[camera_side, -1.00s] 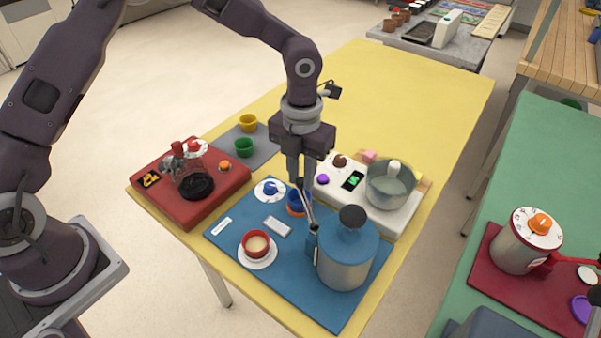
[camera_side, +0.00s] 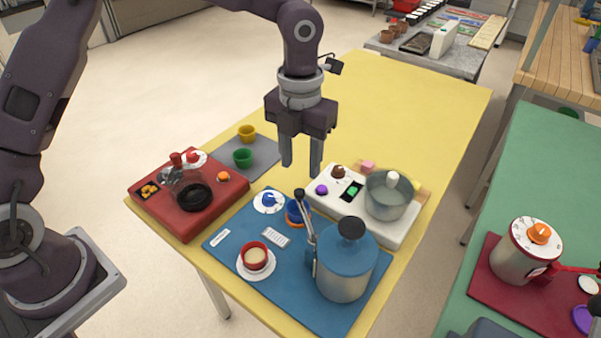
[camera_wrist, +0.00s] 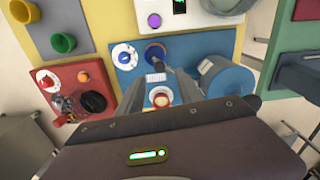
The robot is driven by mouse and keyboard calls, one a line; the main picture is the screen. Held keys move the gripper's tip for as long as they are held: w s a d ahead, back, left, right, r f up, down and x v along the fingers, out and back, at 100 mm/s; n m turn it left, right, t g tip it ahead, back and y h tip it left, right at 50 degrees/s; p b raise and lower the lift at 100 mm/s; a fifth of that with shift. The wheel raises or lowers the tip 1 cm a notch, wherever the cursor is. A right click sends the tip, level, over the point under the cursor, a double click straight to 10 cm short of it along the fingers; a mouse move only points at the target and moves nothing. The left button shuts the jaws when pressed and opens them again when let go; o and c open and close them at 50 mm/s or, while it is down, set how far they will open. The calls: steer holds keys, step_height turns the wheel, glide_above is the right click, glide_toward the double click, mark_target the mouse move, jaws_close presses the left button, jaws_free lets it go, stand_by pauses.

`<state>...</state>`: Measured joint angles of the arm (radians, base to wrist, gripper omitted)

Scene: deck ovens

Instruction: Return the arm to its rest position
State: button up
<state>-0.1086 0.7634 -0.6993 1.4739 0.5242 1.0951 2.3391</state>
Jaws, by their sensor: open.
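My gripper (camera_side: 300,165) hangs above the yellow table (camera_side: 425,120), fingers pointing down and apart, with nothing between them. In the side view it is above the area between the blue mat and the white base. In the wrist view its fingers (camera_wrist: 148,92) reach over the blue mat, partly hiding it. The blue mat (camera_side: 230,256) carries a blue-lidded metal pot (camera_side: 345,272) with a black knob and lever, a blue dial (camera_side: 268,200), and a red cup (camera_side: 255,254) with pale contents on a white saucer.
Left stands a red unit (camera_side: 185,222) with a glass vessel and orange knob. Behind it are green (camera_side: 242,158) and yellow (camera_side: 247,133) cups on a grey mat. Right is a white base (camera_side: 385,229) holding a glass pot (camera_side: 386,204). The far yellow table is clear.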

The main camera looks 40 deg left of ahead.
steer(key=shift+r, duration=0.1)
steer(key=s+a+r+n+t+y, duration=0.25)
steer(key=s+a+r+n, duration=0.65)
steer(key=s+r+n, duration=0.75)
steer(key=s+a+f+n+t+h, duration=0.1)
steer(key=s+n, duration=0.3)
steer(key=n, duration=0.5)
steer(key=s+a+f+n+t+h, duration=0.1)
steer(key=s+f+n+t, duration=0.1)
steer(key=s+n, duration=0.3)
steer(key=n, duration=0.4)
steer(key=shift+a, duration=0.25)
